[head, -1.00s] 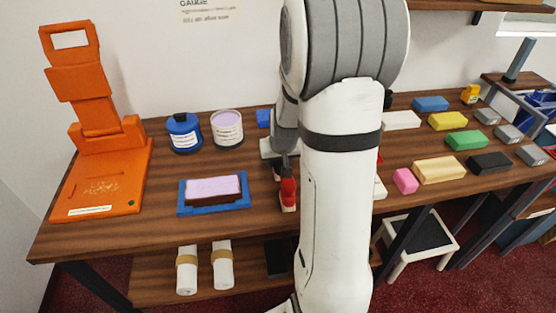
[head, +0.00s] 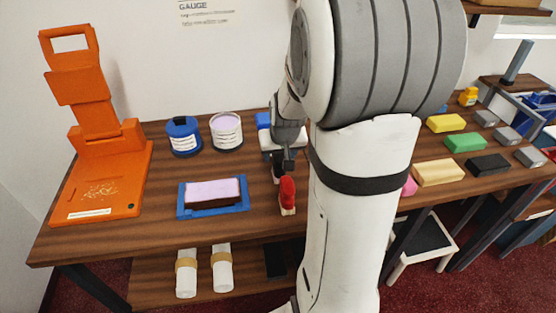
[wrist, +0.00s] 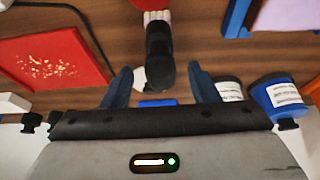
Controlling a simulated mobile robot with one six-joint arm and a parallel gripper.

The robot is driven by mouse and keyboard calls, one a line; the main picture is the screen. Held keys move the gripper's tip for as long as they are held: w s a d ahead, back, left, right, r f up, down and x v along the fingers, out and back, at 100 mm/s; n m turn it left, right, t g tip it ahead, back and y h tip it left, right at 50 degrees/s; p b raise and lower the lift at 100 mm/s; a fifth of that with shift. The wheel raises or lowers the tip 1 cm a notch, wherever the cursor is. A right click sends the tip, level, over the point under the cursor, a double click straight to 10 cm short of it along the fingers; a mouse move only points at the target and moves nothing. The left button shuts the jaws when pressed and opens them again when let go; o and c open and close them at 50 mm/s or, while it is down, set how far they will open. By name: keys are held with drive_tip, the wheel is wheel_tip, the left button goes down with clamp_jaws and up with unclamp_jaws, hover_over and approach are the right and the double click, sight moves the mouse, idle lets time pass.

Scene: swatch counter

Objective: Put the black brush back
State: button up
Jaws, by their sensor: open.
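In the wrist view the black brush (wrist: 159,55) appears as a black handle with a pale end at the top. It lies in line with the gap between my gripper's (wrist: 160,82) two dark fingers, which are apart. I cannot tell how deep it sits between them. In the head view my gripper (head: 282,168) is low over the table, behind a red brush-like item (head: 288,194) with a pale base. The black brush cannot be told apart from the dark fingers there. The red item also shows at the wrist view's top edge (wrist: 152,4).
A blue tray (head: 183,208) with a lavender-topped block is left of my gripper. A blue tin (head: 184,136) and a white tin (head: 227,134) stand behind it. A red tray (wrist: 50,58) shows in the wrist view. Coloured blocks (head: 440,172) lie to the right.

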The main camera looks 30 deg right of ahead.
drive_tip(key=d+v, duration=0.1)
drive_tip(key=v, duration=0.5)
drive_tip(key=s+a+r+n+g+y, duration=0.1)
drive_tip(key=s+a+r+n, duration=0.1)
drive_tip(key=s+a, duration=1.2)
drive_tip(key=shift+s+r+n+g, duration=0.2)
drive_tip(key=shift+s+n+g, duration=0.2)
drive_tip(key=shift+s+n, duration=0.2)
drive_tip(key=shift+a, duration=0.1)
drive_tip(key=shift+c, duration=0.2)
